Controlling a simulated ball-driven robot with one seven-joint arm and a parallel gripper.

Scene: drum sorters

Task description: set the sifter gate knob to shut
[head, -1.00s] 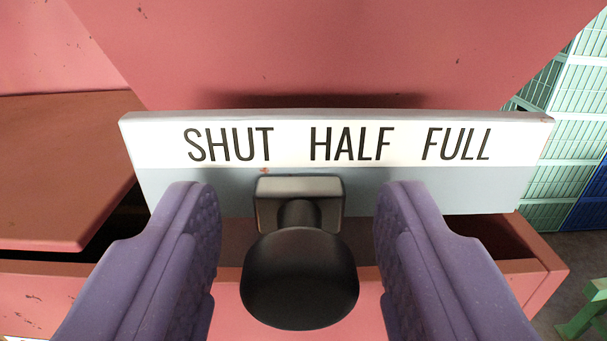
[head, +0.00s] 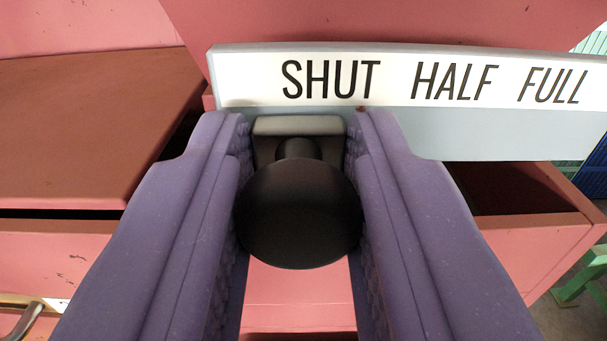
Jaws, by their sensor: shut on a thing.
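The sifter gate knob (head: 298,213) is a round black knob on a short stem, rising from a dark block with a grey top edge (head: 298,126). My gripper (head: 300,205) is shut on the knob, one purple padded finger on each side. The grey-blue plate (head: 510,135) behind carries a white strip (head: 400,82) reading SHUT, HALF, FULL from left to right. The fingers hide part of the plate's lower edge.
A red-pink machine body (head: 390,22) rises behind the plate. A brown-red panel (head: 80,125) lies at left, and an open red box edge (head: 540,240) is at right. A metal handle (head: 25,322) shows at lower left, a green frame (head: 585,275) at right.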

